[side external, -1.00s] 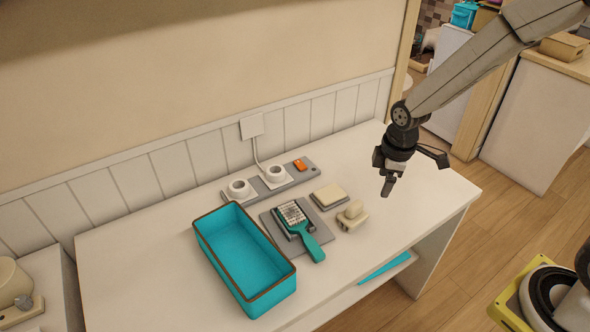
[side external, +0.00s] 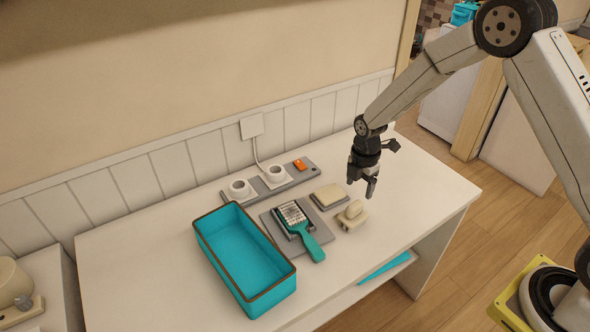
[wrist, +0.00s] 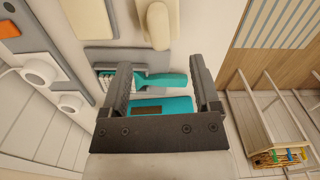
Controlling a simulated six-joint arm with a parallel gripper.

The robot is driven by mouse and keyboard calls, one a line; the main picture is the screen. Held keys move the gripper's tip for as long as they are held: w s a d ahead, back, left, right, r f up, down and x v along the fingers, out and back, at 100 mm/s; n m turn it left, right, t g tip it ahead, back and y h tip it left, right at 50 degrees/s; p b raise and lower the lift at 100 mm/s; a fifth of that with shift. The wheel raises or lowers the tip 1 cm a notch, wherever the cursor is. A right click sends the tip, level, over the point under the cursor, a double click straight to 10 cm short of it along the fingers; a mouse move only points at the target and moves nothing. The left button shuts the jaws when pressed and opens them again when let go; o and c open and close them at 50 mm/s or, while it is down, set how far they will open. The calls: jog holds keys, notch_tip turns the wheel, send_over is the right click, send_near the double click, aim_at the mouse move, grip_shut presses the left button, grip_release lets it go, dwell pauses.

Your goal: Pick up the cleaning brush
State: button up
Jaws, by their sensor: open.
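The cleaning brush (side external: 303,229) has a teal handle and pale bristles. It lies on a flat grey pad (side external: 271,224) on the white table, with its handle toward the front edge. In the wrist view the brush (wrist: 160,80) shows beyond my fingers, its handle between them in the picture. My gripper (side external: 370,188) is open and empty, above the table to the right of the brush and apart from it. My gripper's two fingers (wrist: 158,90) frame the lower middle of the wrist view and hide part of the pad and the bristle end.
A teal open box (side external: 222,215) stands left of the brush. A beige block with a knob (side external: 352,216) and a beige sponge-like block on a grey base (side external: 329,197) lie to its right. Behind is a grey strip (side external: 290,178) with two white round pieces. The table's right end is clear.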

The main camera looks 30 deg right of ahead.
aim_at(356, 203)
jog(key=shift+f, duration=1.2)
jog(key=shift+f, duration=0.1)
jog(key=shift+f, duration=2.5)
grip_shut()
